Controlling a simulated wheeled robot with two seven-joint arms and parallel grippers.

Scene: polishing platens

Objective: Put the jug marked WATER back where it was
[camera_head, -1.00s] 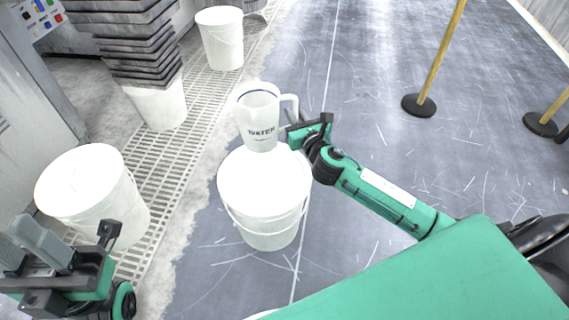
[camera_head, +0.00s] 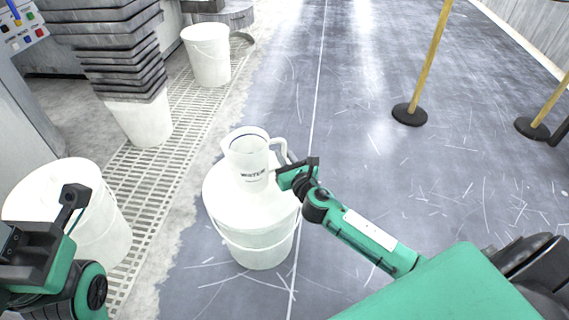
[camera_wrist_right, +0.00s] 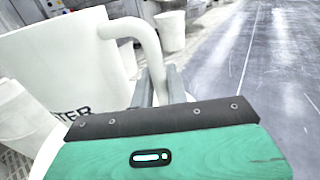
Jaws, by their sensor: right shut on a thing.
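The white jug marked WATER (camera_head: 248,163) is upright, with a dark blue line at its rim. My right gripper (camera_head: 288,174) is shut on its handle, on the jug's right side. The jug shows large at the left of the right wrist view (camera_wrist_right: 62,70), its handle running down between the fingers (camera_wrist_right: 160,88). In the head view the jug's base overlaps the lid of a white bucket (camera_head: 255,236); I cannot tell whether it touches the lid. My left gripper (camera_head: 45,215) is at the lower left, partly cut off, with no object visible in it.
Another white lidded bucket (camera_head: 100,225) stands at the left, close to my left gripper. A stack of dark trays on a white bucket (camera_head: 140,122) and another bucket (camera_head: 207,55) stand further back. Posts on round black bases (camera_head: 409,114) stand at the right.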

